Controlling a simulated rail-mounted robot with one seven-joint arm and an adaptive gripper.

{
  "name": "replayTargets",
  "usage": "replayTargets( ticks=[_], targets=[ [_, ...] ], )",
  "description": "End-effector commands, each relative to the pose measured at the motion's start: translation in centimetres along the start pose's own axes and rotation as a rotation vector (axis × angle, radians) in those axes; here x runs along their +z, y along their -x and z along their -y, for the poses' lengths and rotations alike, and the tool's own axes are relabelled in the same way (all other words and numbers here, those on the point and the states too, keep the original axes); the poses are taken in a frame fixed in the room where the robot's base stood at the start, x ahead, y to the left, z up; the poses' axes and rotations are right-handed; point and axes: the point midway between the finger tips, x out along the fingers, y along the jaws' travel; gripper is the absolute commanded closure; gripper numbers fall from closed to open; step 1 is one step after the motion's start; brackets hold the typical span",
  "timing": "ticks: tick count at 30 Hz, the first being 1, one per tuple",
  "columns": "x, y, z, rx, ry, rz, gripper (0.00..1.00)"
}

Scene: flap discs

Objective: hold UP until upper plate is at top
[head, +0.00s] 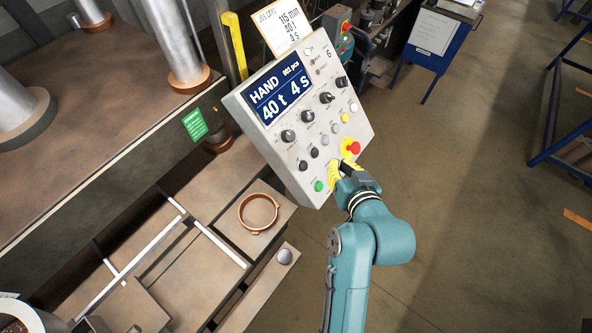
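A grey control panel (300,120) hangs tilted at the centre of the head view. Its blue display (280,92) reads HAND, 40 t and 4 s. It carries several black knobs, a green button (319,186), a red mushroom button (353,148) and small white and yellow buttons. Labels are too small to read, so I cannot tell which control is UP. My gripper (342,172) is at the panel's lower right corner, just below the red button; its fingertips and any contact are unclear. A broad brown plate (95,90), seemingly the upper plate, lies at upper left, around bright columns (172,40).
Below the plate is a lower bed with a copper-coloured ring (258,213) and pale rails (130,268). A yellow post (235,45) and a paper card (283,25) stand behind the panel. A blue stand (436,50) is at upper right. The floor at right is largely clear.

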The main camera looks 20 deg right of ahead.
Motion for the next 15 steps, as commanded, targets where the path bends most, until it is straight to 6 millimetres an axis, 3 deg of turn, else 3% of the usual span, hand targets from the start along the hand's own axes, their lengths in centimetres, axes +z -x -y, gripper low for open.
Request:
replayTargets(
  ticks=[10,15],
  targets=[
    [0.0,0.0,-0.2,0.004,-0.001,-0.003,1.00],
    [0.7,-0.9,0.2,0.003,0.000,-0.002,1.00]
  ],
)
